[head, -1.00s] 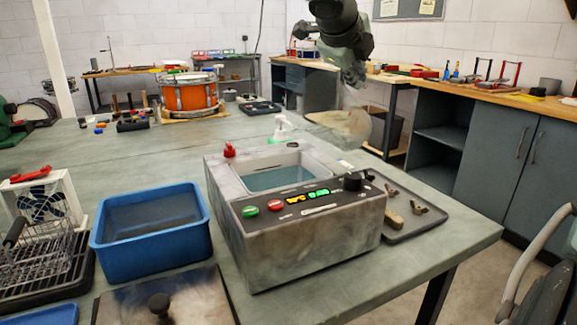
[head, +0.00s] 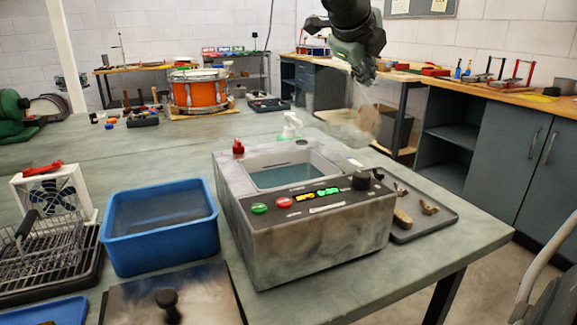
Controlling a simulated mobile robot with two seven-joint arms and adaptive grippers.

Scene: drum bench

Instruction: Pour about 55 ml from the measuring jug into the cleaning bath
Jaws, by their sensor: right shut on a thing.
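The cleaning bath (head: 320,236) is a grey speckled box on the bench, with an open basin of blue-green liquid (head: 292,176) and a front panel of lit buttons and a dark knob. My right gripper (head: 364,80) is shut on the clear measuring jug (head: 352,126). It holds the jug in the air behind and right of the basin. The jug looks tilted, with a pale brownish tint inside; its liquid level is too faint to read. No stream shows between jug and basin. My left gripper is not in view.
A blue tub (head: 160,245) stands left of the bath, with a wire basket (head: 50,255) further left. A dark tray (head: 440,212) with small metal parts lies to the right. A white spray bottle (head: 291,127) stands behind. A dark lid (head: 190,300) lies in front.

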